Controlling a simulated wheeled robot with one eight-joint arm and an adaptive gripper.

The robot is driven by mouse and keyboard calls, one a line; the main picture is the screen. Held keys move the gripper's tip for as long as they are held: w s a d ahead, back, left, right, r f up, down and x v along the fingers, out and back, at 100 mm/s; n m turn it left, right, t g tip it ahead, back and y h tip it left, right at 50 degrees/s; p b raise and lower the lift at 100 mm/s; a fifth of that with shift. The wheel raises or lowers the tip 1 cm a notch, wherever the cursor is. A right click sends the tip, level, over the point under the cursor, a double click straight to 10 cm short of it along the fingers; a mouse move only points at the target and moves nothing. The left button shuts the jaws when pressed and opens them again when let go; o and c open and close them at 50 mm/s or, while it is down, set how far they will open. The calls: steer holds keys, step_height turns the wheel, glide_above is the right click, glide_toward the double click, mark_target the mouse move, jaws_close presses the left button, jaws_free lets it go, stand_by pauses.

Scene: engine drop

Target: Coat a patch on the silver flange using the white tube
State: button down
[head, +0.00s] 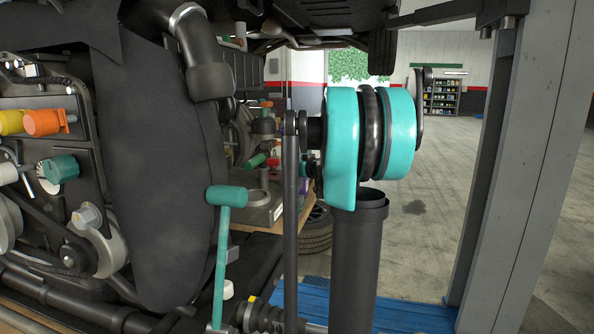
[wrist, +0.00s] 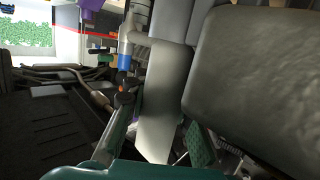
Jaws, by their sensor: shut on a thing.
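In the wrist view, my gripper (wrist: 160,122) shows its two teal and grey fingers on either side of a pale, smooth piece, which I take as the white tube (wrist: 156,105). My gripper is shut on it. The tube runs up and down the picture and its far end lies close to grey metal parts. A large dull grey body fills the right of this view, near the tube. I cannot tell for sure which surface is the silver flange, nor whether the tube touches it. In the head view my gripper and the tube are hidden.
In the head view, a teal mallet (head: 224,245) stands before a large dark panel (head: 165,150) at left. Engine parts with an orange cap (head: 43,122) are at far left. A grey lift post (head: 525,150) stands at right. Open floor (head: 425,200) lies behind my arm.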

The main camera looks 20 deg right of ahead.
steer(key=shift+r, duration=0.1)
step_height(320, 180, up, 20)
stand_by(0.7)
steer(key=c, duration=2.1)
jaws_free()
jaws_close()
